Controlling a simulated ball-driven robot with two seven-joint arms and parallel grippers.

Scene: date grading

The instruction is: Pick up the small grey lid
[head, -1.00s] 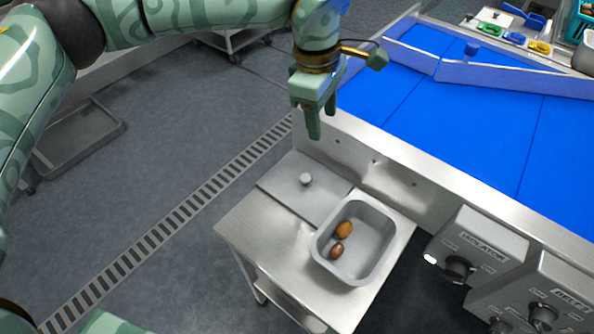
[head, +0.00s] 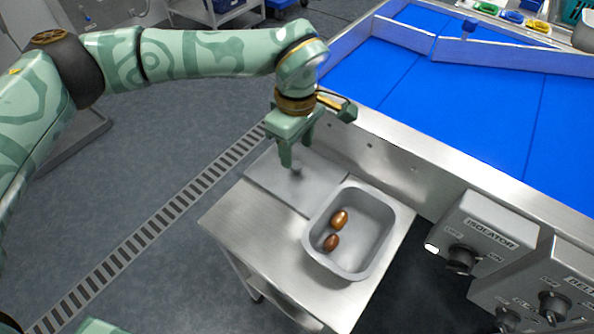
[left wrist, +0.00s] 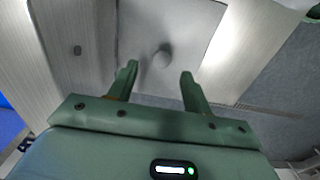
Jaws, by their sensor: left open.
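The small grey lid (head: 266,183) lies flat on the steel side table, behind and to the left of the grey tub. Its round knob (head: 296,172) is partly hidden by my fingers in the head view. My left gripper (head: 295,160) is open and empty, pointing down over the lid near the knob. In the left wrist view the lid (left wrist: 190,25) lies beyond my fingertips (left wrist: 158,70), and the knob (left wrist: 162,57) shows roughly midway between them, slightly ahead. I cannot tell the exact height gap. My right gripper is not in view.
The grey tub (head: 385,203) with two brown dates (head: 339,219) stands on the steel table (head: 235,222), right of the lid. The conveyor's steel side (head: 400,150) rises close behind. An isolator box (head: 487,235) stands at the right. Open floor lies left.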

